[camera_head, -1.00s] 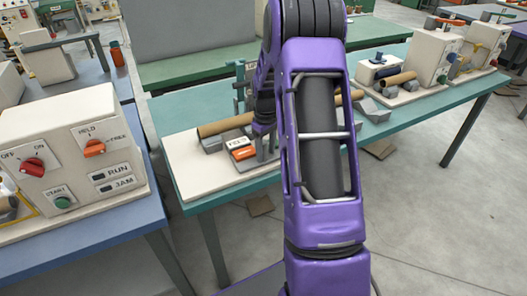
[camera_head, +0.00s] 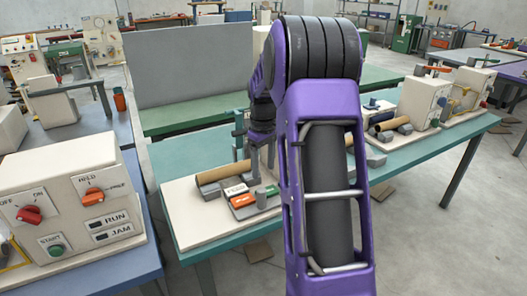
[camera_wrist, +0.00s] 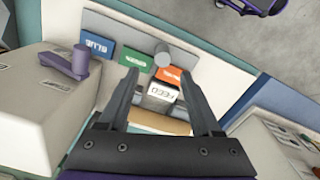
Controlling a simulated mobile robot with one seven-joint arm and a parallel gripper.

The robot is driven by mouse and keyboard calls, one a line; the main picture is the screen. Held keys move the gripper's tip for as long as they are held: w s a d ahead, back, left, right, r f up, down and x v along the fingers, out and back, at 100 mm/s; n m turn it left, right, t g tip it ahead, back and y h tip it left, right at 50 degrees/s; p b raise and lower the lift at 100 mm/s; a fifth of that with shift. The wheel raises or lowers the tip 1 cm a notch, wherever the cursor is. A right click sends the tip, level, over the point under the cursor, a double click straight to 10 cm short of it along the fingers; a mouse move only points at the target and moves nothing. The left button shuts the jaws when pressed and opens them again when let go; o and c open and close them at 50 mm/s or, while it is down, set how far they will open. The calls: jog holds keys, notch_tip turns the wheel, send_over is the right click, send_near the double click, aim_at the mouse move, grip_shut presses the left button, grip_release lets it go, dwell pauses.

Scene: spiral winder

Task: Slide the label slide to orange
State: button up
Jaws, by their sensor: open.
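The label panel shows in the wrist view as a strip of blue (camera_wrist: 99,45), green (camera_wrist: 136,58) and orange (camera_wrist: 174,75) labels. A grey cylindrical knob (camera_wrist: 163,58) stands at the strip, between the green and orange labels; I take it as the label slide's handle, and its foot is partly hidden. It also shows in the head view (camera_head: 259,196). My gripper (camera_wrist: 158,71) is open, its fingers on either side of the knob and orange label as seen from above. I cannot tell its height over them. Nothing is between the fingers.
A white FEED block (camera_wrist: 158,96) sits beside the orange label. A cardboard tube (camera_head: 222,172) lies behind on grey supports. A cream control box (camera_wrist: 45,95) with a purple-grey lever (camera_wrist: 68,62) is left in the wrist view. A switch box (camera_head: 75,200) stands on the blue table.

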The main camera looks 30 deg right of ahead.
jog(key=shift+r, duration=2.3)
